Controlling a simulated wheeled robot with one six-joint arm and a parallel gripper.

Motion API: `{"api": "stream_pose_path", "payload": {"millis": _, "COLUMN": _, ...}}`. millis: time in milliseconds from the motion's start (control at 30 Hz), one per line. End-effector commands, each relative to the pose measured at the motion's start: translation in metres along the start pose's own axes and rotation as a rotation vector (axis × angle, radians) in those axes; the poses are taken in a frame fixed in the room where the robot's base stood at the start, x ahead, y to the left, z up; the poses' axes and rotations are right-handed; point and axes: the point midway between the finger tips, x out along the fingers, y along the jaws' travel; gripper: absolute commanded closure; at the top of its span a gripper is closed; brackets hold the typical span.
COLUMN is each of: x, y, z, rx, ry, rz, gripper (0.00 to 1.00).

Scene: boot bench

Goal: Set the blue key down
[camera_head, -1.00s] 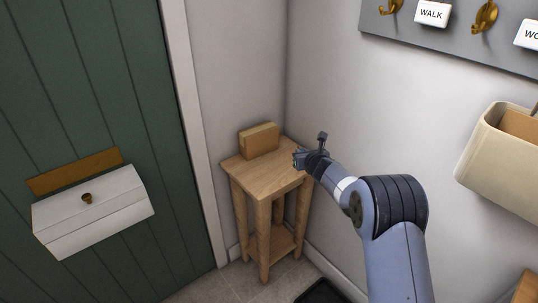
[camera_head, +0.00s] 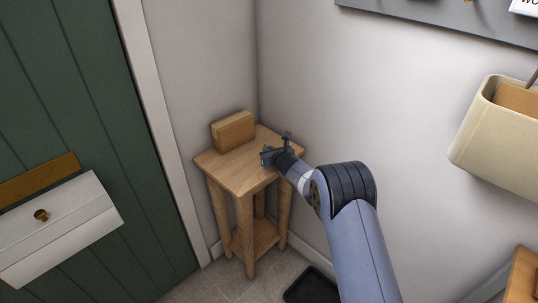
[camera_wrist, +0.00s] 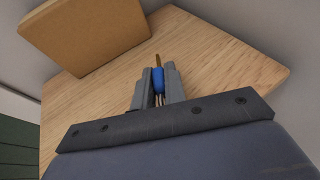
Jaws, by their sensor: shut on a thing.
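The blue key (camera_wrist: 158,78) shows in the wrist view with a blue head and a thin brass-coloured shaft pointing away from me. My gripper (camera_wrist: 157,88) is shut on its blue head. In the head view my gripper (camera_head: 268,157) is at the right part of the small wooden table's top (camera_head: 228,172). The wooden tabletop (camera_wrist: 215,55) lies behind the key in the wrist view. I cannot tell whether the key touches the wood. The key is too small to make out clearly in the head view.
A cardboard-coloured block (camera_head: 233,131) stands at the back of the tabletop, and it also shows in the wrist view (camera_wrist: 85,35). Walls close off the corner behind the table. A white box (camera_head: 62,228) is on the green door at left. A beige holder (camera_head: 490,135) hangs at right.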

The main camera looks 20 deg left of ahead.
Motion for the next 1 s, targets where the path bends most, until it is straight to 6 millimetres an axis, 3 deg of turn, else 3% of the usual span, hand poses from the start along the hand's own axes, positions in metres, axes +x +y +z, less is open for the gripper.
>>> {"api": "stream_pose_path", "payload": {"millis": 500, "x": 0.0047, "y": 0.0000, "z": -0.0118, "rx": -0.001, "ry": -0.002, "rz": 0.000, "gripper": 1.00}}
{"api": "stream_pose_path", "payload": {"millis": 533, "x": 0.0043, "y": 0.0000, "z": -0.0107, "rx": -0.001, "ry": -0.002, "rz": 0.000, "gripper": 0.86}}
{"api": "stream_pose_path", "payload": {"millis": 767, "x": 0.0041, "y": 0.0000, "z": -0.0103, "rx": 0.000, "ry": -0.002, "rz": 0.000, "gripper": 0.68}}
{"api": "stream_pose_path", "payload": {"millis": 1000, "x": 0.0040, "y": -0.0001, "z": -0.0100, "rx": 0.000, "ry": -0.002, "rz": 0.000, "gripper": 0.66}}
